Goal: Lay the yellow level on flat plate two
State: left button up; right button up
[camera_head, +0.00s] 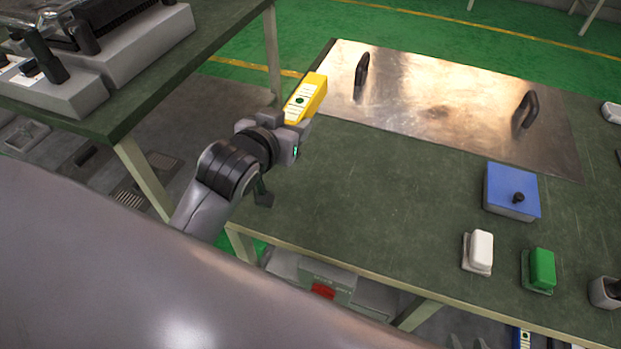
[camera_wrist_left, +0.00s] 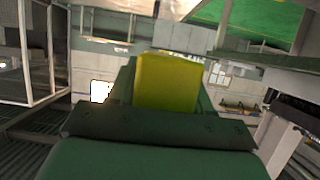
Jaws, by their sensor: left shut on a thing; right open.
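The yellow level (camera_head: 307,97) is a long yellow block with a pale marked face and a dark round spot. My left gripper (camera_head: 292,130) is shut on its near end and holds it near the left edge of the green table; the gap below it cannot be judged. In the left wrist view the level shows as a yellow block (camera_wrist_left: 167,82) in front of the gripper. A flat metal plate (camera_head: 440,112) with two dark handles lies on the table, to the right of the level. I see no number on it. My right gripper is not in view.
A blue box (camera_head: 511,190) with a black knob, a white block (camera_head: 478,251) and a green block (camera_head: 539,268) stand on the right part of the green table (camera_head: 340,200). Another table (camera_head: 120,105) with grey equipment stands at the left. The table's middle is clear.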

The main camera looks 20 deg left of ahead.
pick_arm(q)
jog(key=shift+w+a+f, duration=0.15)
jog(key=shift+f, duration=0.1)
jog(key=b, duration=0.5)
send_over(293, 199)
notch_tip(293, 199, down, 15)
jog(key=shift+r, duration=0.15)
jog(key=shift+f+b, duration=0.7)
jog(key=shift+f, duration=1.85)
jog(key=shift+f, duration=0.1)
jog(key=o, duration=1.3)
jog(key=shift+f, duration=0.1)
